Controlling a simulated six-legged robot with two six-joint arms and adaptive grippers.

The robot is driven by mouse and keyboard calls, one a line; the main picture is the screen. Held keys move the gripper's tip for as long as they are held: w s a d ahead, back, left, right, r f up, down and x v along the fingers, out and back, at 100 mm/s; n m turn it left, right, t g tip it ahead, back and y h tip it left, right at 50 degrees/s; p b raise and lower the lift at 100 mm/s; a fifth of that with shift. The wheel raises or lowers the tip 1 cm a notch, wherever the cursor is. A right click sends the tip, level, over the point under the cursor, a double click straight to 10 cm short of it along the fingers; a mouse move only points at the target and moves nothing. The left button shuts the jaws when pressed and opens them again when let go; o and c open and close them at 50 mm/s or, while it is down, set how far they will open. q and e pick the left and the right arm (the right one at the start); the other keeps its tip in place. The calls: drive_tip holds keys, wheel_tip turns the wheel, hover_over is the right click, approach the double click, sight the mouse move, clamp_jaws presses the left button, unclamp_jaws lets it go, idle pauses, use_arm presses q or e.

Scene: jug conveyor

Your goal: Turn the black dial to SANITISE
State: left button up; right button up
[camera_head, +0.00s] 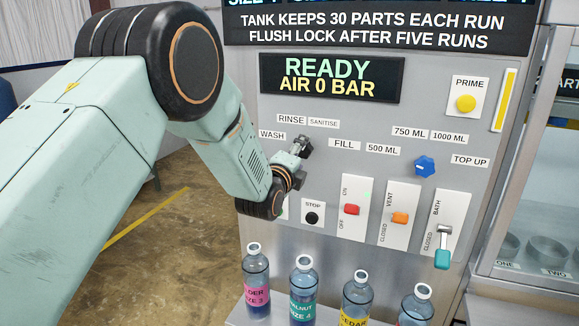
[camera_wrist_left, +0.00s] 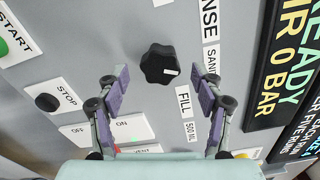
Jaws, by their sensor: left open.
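The black dial (camera_wrist_left: 160,64) sits on the grey panel in the left wrist view, with a white mark on its lower right edge. The mark points to the side between the SANITISE label (camera_wrist_left: 211,60) and the FILL label (camera_wrist_left: 184,101); I cannot tell which exactly. My left gripper (camera_wrist_left: 160,84) is open, its two purple-padded fingers either side of and just short of the dial, with clear gaps. In the head view the left gripper (camera_head: 298,152) is at the panel below RINSE and SANITISE (camera_head: 323,122) and largely covers the dial. My right gripper is out of view.
A STOP button (camera_head: 312,217), a red switch (camera_head: 351,210), an orange vent switch (camera_head: 400,218) and a blue dial (camera_head: 424,166) are on the panel nearby. The display (camera_head: 331,78) reads READY, AIR 0 BAR. Several bottles (camera_head: 256,275) stand below.

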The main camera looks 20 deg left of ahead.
use_arm(q)
drive_tip(key=s, duration=1)
drive_tip(key=shift+a, duration=0.2)
